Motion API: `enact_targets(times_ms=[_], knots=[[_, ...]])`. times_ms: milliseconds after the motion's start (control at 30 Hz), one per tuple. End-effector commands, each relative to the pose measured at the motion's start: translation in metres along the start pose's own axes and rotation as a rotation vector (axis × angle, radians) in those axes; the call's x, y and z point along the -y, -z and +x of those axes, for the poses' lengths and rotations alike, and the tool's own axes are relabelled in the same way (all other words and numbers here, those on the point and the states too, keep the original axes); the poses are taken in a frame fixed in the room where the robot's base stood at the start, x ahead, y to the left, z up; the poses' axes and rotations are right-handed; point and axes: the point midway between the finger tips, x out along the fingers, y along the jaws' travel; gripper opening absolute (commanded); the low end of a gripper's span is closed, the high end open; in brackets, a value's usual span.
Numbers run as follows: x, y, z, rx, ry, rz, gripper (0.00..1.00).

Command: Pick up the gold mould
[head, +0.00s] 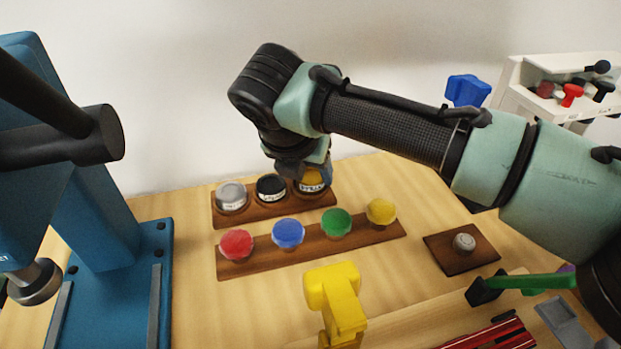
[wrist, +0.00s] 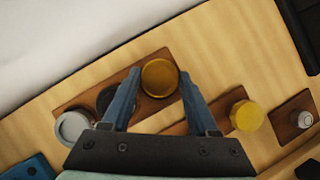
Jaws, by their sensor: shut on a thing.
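The gold mould (head: 312,181) is at the right end of the rear wooden rack (head: 285,211), beside a black mould (head: 270,188) and a silver one (head: 231,196). My gripper (head: 312,166) comes down on it from above and covers its upper part in the head view. In the wrist view the gold mould (wrist: 160,76) lies between my two fingertips (wrist: 160,84), and the jaws are shut on it. I cannot tell whether its base still touches the rack.
A front rack (head: 264,262) holds red (head: 237,245), blue (head: 288,233), green (head: 336,222) and yellow (head: 381,211) pieces. A blue machine (head: 110,235) stands left. A small dark board (head: 445,260) carries a silver knob (head: 464,242). A yellow object (head: 335,295) stands in front.

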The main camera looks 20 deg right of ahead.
Motion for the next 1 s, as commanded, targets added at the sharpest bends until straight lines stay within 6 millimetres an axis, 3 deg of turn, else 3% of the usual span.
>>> enact_targets(times_ms=[367,800,1000], knots=[[0.000,-0.004,-0.006,0.002,-0.001,0.001,0.00],[-0.001,-0.044,-0.075,0.002,-0.001,0.001,0.00],[0.000,-0.050,-0.087,0.001,-0.001,0.000,0.00]])
